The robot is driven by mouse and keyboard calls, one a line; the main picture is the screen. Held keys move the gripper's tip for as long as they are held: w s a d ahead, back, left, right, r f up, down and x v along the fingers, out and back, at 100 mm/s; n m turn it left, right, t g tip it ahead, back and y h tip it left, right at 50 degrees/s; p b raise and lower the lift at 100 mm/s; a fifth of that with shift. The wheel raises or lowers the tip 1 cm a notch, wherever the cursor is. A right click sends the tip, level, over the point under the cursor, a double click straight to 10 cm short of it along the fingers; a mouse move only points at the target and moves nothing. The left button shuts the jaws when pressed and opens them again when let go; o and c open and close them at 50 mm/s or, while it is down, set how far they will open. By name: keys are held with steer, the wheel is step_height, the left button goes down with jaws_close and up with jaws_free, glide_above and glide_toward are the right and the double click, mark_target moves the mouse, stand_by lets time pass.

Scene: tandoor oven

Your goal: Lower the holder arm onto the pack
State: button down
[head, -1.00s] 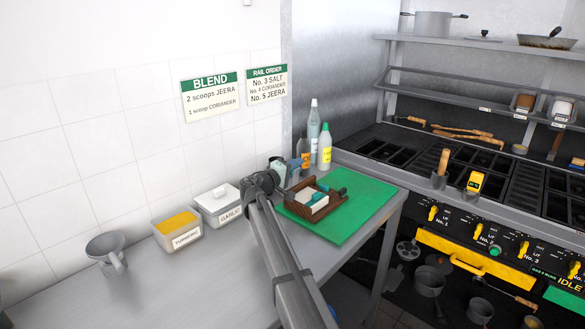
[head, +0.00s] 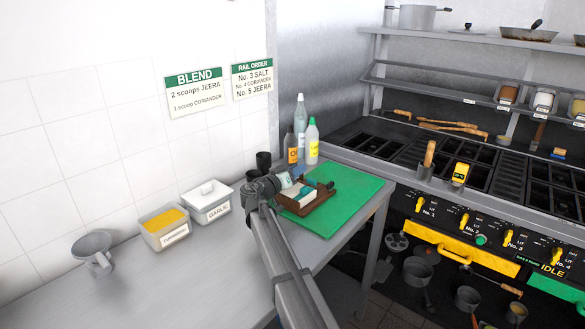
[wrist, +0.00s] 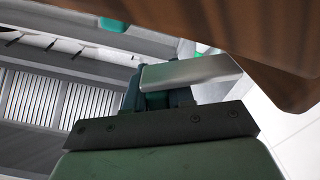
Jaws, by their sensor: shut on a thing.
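The wooden holder (head: 318,203) sits on the green board, with a white pack (head: 303,194) in it. My gripper (head: 288,182) is at the holder's left side, low over the board. In the wrist view my gripper (wrist: 165,98) is shut on a flat grey metal bar, which looks like the holder arm (wrist: 192,72). Brown wood, likely the holder (wrist: 255,30), fills the upper right of that view, close to the bar. My wrist hides part of the holder in the head view. I cannot tell whether the arm touches the pack.
Bottles (head: 312,142) and dark cups (head: 263,161) stand behind the green board (head: 345,215). A turmeric tub (head: 165,228), a garlic tub (head: 208,205) and a grey cup (head: 92,248) line the wall at left. The stove (head: 450,175) is at right. The front left counter is clear.

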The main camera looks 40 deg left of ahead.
steer(key=shift+d+f+m, duration=0.35)
steer(key=shift+f+m, duration=0.1)
steer(key=shift+m, duration=0.45)
steer(key=shift+d+f+m, duration=0.35)
steer(key=shift+f+m, duration=0.05)
steer(key=shift+m, duration=0.5)
steer(key=c, duration=1)
jaws_free()
steer(key=shift+c, duration=0.2)
steer(key=s, duration=1.4)
steer(key=shift+w, duration=0.1)
steer(key=shift+c, duration=0.4)
